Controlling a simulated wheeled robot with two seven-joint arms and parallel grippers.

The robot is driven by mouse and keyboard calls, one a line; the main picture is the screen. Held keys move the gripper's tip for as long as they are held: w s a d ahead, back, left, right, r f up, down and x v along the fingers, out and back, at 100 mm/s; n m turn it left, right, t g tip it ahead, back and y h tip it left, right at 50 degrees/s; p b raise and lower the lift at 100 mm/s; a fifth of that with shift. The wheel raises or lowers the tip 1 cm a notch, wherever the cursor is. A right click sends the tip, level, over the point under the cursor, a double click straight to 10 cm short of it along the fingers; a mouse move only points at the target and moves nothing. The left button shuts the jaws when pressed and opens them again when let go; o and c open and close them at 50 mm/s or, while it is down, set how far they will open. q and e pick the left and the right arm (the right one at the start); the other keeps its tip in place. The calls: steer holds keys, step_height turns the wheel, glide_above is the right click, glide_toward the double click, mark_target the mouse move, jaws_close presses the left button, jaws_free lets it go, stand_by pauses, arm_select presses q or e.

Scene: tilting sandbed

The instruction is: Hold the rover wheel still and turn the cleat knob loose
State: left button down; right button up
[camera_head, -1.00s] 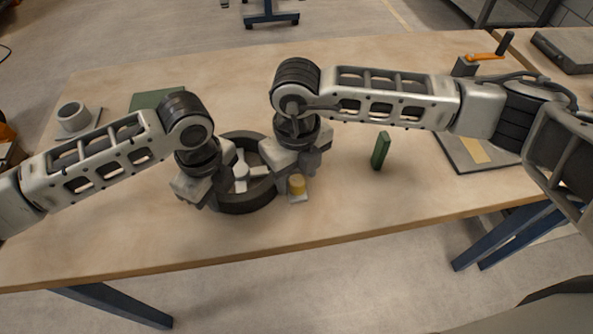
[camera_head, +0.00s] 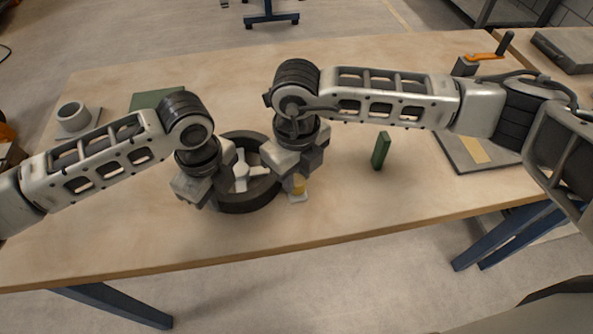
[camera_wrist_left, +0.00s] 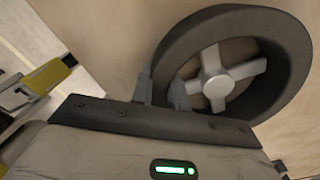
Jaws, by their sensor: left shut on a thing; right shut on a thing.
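The rover wheel (camera_head: 248,202), a dark ring with light spokes, lies on the table between my two grippers. It also shows in the left wrist view (camera_wrist_left: 296,48). My left gripper (camera_head: 214,194) is shut on the wheel's left rim; in its wrist view the two fingers (camera_wrist_left: 163,90) stand either side of the rim wall. My right gripper (camera_head: 292,178) is shut on the yellow cleat knob (camera_head: 300,188) right of the wheel and partly hides it. Yellow also shows at the left edge of the wrist view (camera_wrist_left: 52,74), beside gripper parts.
A small upright green block (camera_head: 381,151) stands right of the knob. A grey pad with a yellow strip (camera_head: 473,150) lies further right. A grey cup (camera_head: 73,116) and a green mat (camera_head: 150,98) are at the left back. The front table strip is clear.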

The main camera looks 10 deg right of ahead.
mark_target(297, 181)
steer(key=n, duration=1.1)
steer(key=shift+s+a+n, duration=0.1)
steer(key=shift+n, duration=0.3)
steer(key=n, duration=1)
steer(key=shift+s, duration=0.1)
steer(key=shift+n, duration=0.5)
steer(key=o, duration=1)
steer(key=shift+r, duration=0.1)
steer(key=shift+r, duration=3.95)
